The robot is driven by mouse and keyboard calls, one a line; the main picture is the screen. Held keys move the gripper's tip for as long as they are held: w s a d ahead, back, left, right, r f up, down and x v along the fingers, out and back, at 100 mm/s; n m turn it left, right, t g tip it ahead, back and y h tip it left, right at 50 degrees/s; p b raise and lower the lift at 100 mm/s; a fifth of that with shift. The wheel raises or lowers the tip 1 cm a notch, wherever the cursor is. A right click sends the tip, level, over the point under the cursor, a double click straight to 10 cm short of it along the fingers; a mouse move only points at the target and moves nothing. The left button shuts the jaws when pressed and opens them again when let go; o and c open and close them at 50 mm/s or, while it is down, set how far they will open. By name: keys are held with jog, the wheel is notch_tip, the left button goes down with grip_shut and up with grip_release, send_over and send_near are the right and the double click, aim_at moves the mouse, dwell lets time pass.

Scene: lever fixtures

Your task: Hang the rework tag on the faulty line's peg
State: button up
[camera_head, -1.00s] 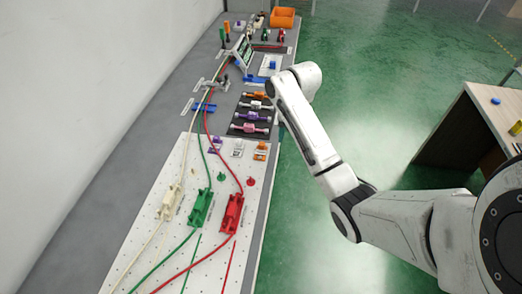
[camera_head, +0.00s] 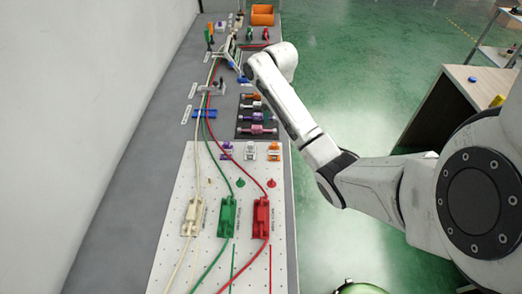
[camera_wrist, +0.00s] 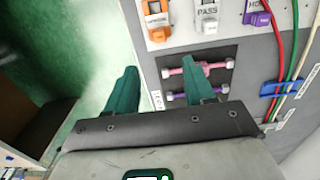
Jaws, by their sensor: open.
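An orange tag (camera_head: 275,151), a white tag (camera_head: 250,151) and a purple tag (camera_head: 227,151) stand in a row at the far end of the white pegboard (camera_head: 180,170). In the wrist view the orange tag (camera_wrist: 157,20) has lettering too small to read surely; the white tag (camera_wrist: 207,16) reads PASS. Small cone-like pegs, red (camera_head: 271,183), green (camera_head: 240,183) and pale (camera_head: 210,181), stand nearer, beside the red, green and cream cable lines. My gripper (camera_wrist: 160,85) is open and empty, over the bench edge near the coloured handled parts. The arm hides it in the head view.
Red (camera_head: 261,218), green (camera_head: 227,216) and cream (camera_head: 193,217) blocks carry the cables. A dark tray (camera_head: 243,126) holds several handled parts. A blue clip (camera_head: 205,114) crosses the cables. An orange bin (camera_head: 262,15) stands at the far end. Green floor lies right of the bench.

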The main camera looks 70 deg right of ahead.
jog(key=b, duration=0.3)
send_over(274, 143)
jog(key=f, duration=0.4)
jog(key=shift+w+d+f, duration=0.2)
jog(key=shift+d+f, duration=0.05)
jog(key=shift+s+a+f+p, duration=0.15)
jog(key=shift+f+p, duration=0.15)
jog(key=shift+f, duration=1.3)
jog(key=shift+s+a+f+p, duration=0.1)
jog(key=shift+f+p, duration=0.2)
jog(key=shift+f, duration=1.25)
grip_shut()
